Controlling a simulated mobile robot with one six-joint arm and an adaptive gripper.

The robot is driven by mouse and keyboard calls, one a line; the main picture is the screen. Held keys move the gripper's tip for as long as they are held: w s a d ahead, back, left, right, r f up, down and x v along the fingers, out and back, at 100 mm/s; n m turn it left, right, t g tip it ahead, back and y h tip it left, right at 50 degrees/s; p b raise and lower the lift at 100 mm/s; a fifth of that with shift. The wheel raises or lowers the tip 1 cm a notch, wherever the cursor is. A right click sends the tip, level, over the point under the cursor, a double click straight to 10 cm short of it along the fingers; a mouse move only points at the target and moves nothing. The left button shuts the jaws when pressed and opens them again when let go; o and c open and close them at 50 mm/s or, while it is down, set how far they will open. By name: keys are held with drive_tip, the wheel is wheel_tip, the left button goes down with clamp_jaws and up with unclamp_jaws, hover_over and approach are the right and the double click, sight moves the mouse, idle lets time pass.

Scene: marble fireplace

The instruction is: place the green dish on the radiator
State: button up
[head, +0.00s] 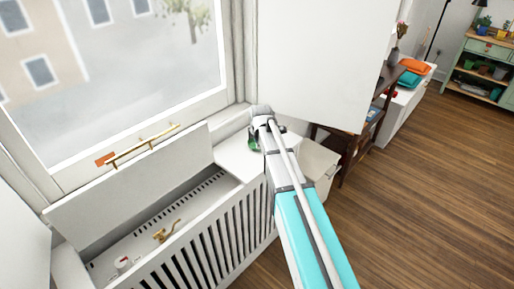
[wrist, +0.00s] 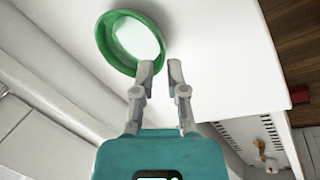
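The green dish (wrist: 104,40) is round with a pale inside. In the wrist view it is over a white surface; I cannot tell if it rests there. My gripper (wrist: 160,68) is at the dish's near right rim, with one fingertip over the rim and the other outside it. A gap shows between the fingertips. In the head view the dish (head: 252,141) is mostly hidden behind my gripper (head: 262,118). The white slatted radiator cover (head: 195,262) stands under the window, its left lid (head: 130,183) raised.
A brass valve (head: 166,231) shows inside the open radiator compartment. A white panel (head: 315,60) stands upright beyond my arm. A dark wooden shelf (head: 352,146) and a white cabinet (head: 405,105) stand at right. The wooden floor (head: 425,195) is clear at right.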

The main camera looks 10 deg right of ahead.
drive_tip(key=shift+b+x, duration=1.4)
drive_tip(key=shift+x, duration=0.4)
clamp_jaws()
